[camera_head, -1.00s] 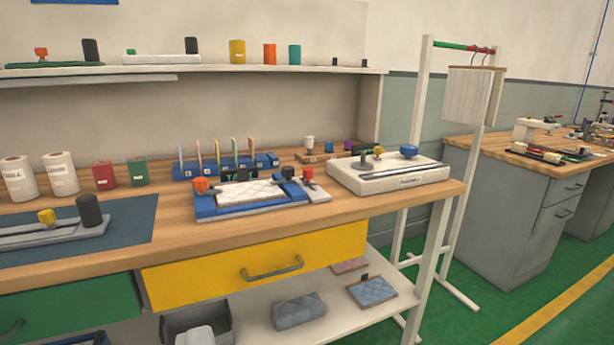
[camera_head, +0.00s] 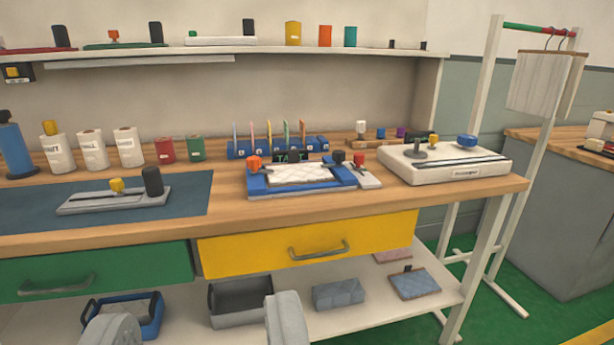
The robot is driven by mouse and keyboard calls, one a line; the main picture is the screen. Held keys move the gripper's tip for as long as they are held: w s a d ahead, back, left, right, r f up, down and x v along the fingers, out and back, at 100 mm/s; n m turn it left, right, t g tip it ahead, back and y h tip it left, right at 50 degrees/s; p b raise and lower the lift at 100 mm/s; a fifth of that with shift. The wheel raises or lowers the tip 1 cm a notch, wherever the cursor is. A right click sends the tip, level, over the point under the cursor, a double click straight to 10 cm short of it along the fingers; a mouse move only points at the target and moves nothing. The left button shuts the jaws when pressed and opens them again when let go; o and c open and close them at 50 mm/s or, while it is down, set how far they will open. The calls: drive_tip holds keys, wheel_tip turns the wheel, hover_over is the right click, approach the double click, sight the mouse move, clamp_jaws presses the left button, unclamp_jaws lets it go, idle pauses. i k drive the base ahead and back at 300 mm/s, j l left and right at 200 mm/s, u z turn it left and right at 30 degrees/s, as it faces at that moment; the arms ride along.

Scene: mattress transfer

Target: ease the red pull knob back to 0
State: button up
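A small red knob (camera_head: 359,159) stands at the head of a pale grey strip (camera_head: 370,180) on the wooden bench. The strip lies against the right side of a blue frame (camera_head: 256,186) holding a white quilted pad (camera_head: 297,174). A black knob (camera_head: 338,156) and an orange knob (camera_head: 254,163) sit on the frame. A small dark display with green characters (camera_head: 290,156) stands behind the pad; its reading is too small to tell. My gripper is not identifiable in view, and nothing touches the red knob. Any scale beside the knob is unreadable.
A white device with a blue knob (camera_head: 467,141) stands to the right. A grey slider base with a yellow knob (camera_head: 117,185) lies on the blue mat (camera_head: 30,203). Two pale grey rounded shapes (camera_head: 286,322) rise from the bottom edge; I cannot tell what they are.

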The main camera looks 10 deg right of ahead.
sight(359, 157)
drive_tip(key=i+l, duration=0.3)
drive_tip(key=i, duration=0.2)
drive_tip(key=i+l, duration=0.3)
drive_tip(key=i, duration=0.25)
